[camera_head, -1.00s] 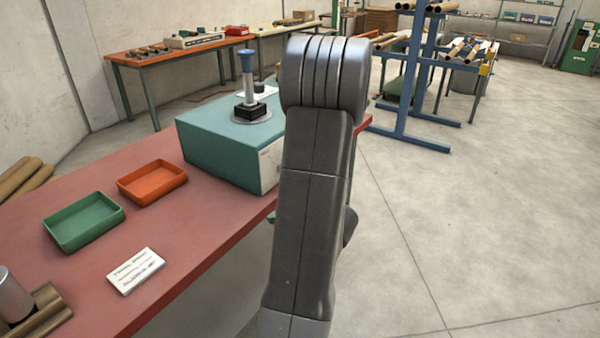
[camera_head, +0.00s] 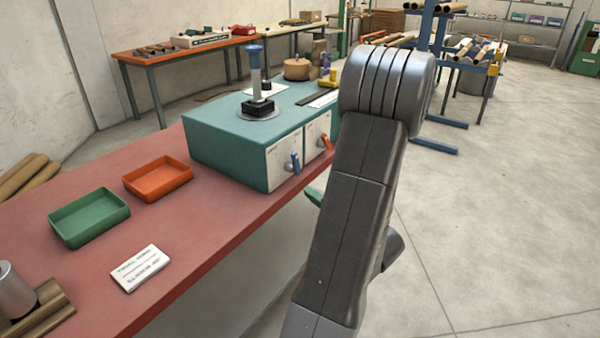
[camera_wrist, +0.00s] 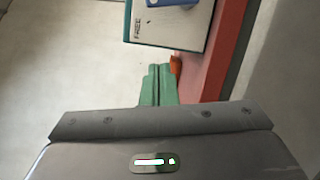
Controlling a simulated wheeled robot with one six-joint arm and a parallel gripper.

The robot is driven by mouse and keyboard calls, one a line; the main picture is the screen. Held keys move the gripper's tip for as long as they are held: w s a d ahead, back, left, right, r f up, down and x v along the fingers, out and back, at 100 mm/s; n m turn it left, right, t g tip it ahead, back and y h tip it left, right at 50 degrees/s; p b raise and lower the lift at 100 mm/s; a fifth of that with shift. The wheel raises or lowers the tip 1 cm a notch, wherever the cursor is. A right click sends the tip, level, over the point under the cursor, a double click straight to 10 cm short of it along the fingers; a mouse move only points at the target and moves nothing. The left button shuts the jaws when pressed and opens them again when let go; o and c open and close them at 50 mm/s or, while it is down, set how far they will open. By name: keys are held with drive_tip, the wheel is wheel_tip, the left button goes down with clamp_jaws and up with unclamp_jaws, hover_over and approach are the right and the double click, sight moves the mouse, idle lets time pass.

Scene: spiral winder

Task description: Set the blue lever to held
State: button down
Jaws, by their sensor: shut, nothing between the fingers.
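The blue lever (camera_head: 295,162) is on the white front panel of the teal machine box (camera_head: 222,150), with its handle roughly upright. In the wrist view, part of the blue lever (camera_wrist: 172,3) shows at the top edge, cut off by the frame. A "FREE" label is readable on the panel (camera_wrist: 160,28) there. My gripper (camera_wrist: 158,72) has green fingers, close together and empty, below the panel in the wrist view and apart from the lever. In the head view, a green finger of my gripper (camera_head: 314,196) shows below and right of the lever, partly hidden by my arm.
An orange lever (camera_head: 326,141) is on the panel to the right of the blue one. The box stands on a red table (camera_head: 235,215) with an orange tray (camera_head: 158,179), a green tray (camera_head: 89,217) and a white card (camera_head: 140,268). Open floor lies right of the table.

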sight(292, 158)
drive_tip(key=w+a+p, duration=0.1)
drive_tip(key=w, duration=0.2)
drive_tip(key=w+a+r+p, duration=0.1)
drive_tip(key=w+a, duration=0.1)
drive_tip(key=w, duration=0.1)
drive_tip(key=w+a+p, duration=0.1)
drive_tip(key=w, duration=0.3)
drive_tip(key=shift+a+r, duration=0.15)
drive_tip(key=shift+a, duration=0.05)
drive_tip(key=shift+w+d, duration=0.15)
drive_tip(key=shift+w, duration=0.2)
drive_tip(key=shift+w+d+r+m+b, duration=0.25)
drive_tip(key=shift+r+m+b, duration=0.1)
drive_tip(key=shift+m, duration=0.35)
drive_tip(key=shift+w+d+r+m, duration=0.15)
drive_tip(key=shift+w+m, duration=0.1)
drive_tip(key=shift+m, duration=0.45)
drive_tip(key=w+m, duration=0.1)
drive_tip(key=w+d+m+g, duration=0.1)
drive_tip(key=m, duration=0.1)
drive_tip(key=d+m, duration=0.1)
drive_tip(key=m, duration=0.1)
drive_tip(key=shift+w+r+g+h, duration=0.35)
drive_tip(key=shift+w+g+h, duration=0.05)
drive_tip(key=shift+w, duration=0.1)
